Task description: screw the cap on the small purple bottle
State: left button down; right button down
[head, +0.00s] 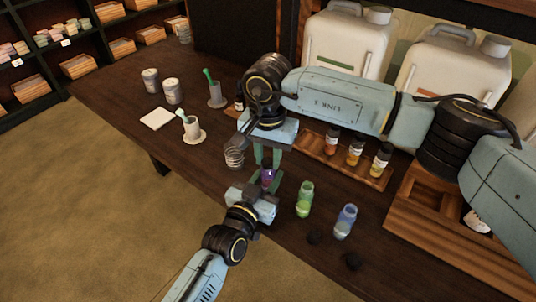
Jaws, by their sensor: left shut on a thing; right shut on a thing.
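The small purple bottle (267,178) stands upright near the front edge of the table, partly hidden by my grippers. My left gripper (273,188), reaching in from below, is shut on the bottle. My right gripper (267,160) points down from above and is shut on a dark cap at the bottle's top. The cap is almost wholly hidden between the fingers, so I cannot tell whether it is seated on the neck.
A green bottle (305,200) and a blue bottle (345,222) stand uncapped to the right. Two black caps (314,237) (352,261) lie near the front edge.

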jog(key=m, duration=0.5)
jog(key=shift+m, duration=0.4)
jog(key=m, duration=0.3)
jog(key=shift+m, duration=0.3)
jog(key=m, duration=0.5)
jog(key=shift+m, duration=0.3)
jog(key=m, duration=0.3)
jog(key=shift+f+m, duration=0.1)
jog(key=shift+m, duration=0.3)
jog(key=m, duration=0.5)
jog(key=shift+m, duration=0.3)
jog(key=m, duration=0.3)
jog(key=shift+m, duration=0.4)
jog(key=m, duration=0.5)
jog(key=shift+m, duration=0.3)
jog(key=m, duration=0.4)
jog(key=c, duration=1.1)
grip_release()
